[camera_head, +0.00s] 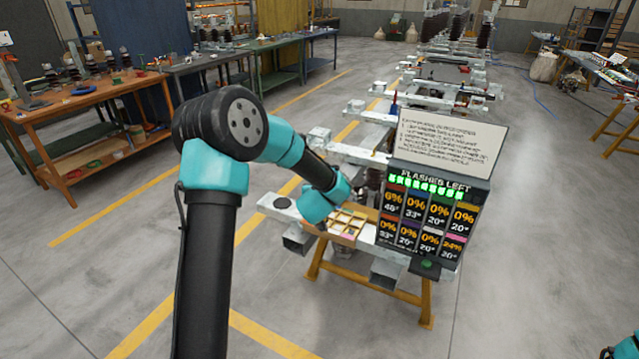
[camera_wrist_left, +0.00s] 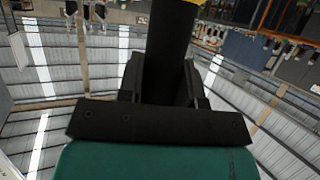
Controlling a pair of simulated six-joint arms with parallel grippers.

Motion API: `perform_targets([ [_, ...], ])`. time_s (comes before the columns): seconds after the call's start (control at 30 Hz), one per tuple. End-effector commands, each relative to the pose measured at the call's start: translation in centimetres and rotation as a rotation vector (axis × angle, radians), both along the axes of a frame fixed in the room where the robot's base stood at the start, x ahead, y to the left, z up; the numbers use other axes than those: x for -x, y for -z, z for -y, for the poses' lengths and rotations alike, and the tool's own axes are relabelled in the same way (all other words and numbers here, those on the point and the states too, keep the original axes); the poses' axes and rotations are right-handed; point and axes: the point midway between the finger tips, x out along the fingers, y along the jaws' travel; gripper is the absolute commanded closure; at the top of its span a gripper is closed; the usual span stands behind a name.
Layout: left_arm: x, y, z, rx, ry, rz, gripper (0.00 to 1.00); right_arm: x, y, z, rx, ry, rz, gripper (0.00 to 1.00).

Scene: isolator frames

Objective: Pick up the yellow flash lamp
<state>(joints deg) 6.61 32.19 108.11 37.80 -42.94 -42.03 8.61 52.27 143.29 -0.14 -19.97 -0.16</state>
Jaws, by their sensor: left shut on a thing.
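In the left wrist view my left gripper (camera_wrist_left: 163,85) is shut on a thick black body with a yellow part at the top edge of the picture. It looks like the yellow flash lamp (camera_wrist_left: 170,40), whose far end is cut off. In the head view my left arm reaches over the wooden stand, and its teal wrist hides the gripper and the lamp. My right gripper is out of view; only a teal bit of that arm shows at the lower right.
A shallow compartment tray (camera_head: 347,224) lies by my wrist on the stand (camera_head: 427,300). A display panel (camera_head: 432,215) headed "FLASHES LEFT" with a white text sheet (camera_head: 447,140) stands just right of it. Workbenches (camera_head: 75,125) line the left. Open floor lies between.

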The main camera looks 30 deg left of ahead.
Motion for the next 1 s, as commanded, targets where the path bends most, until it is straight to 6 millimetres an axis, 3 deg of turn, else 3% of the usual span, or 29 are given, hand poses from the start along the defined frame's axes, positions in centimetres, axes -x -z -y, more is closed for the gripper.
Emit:
perform_targets([
  [0.23,1.4,-0.4,0.8,-0.002,-0.001,0.005,1.0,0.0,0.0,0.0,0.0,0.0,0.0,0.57],
  [1.0,1.9,-0.4,1.4,0.001,-0.008,0.005,1.0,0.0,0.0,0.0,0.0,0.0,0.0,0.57],
])
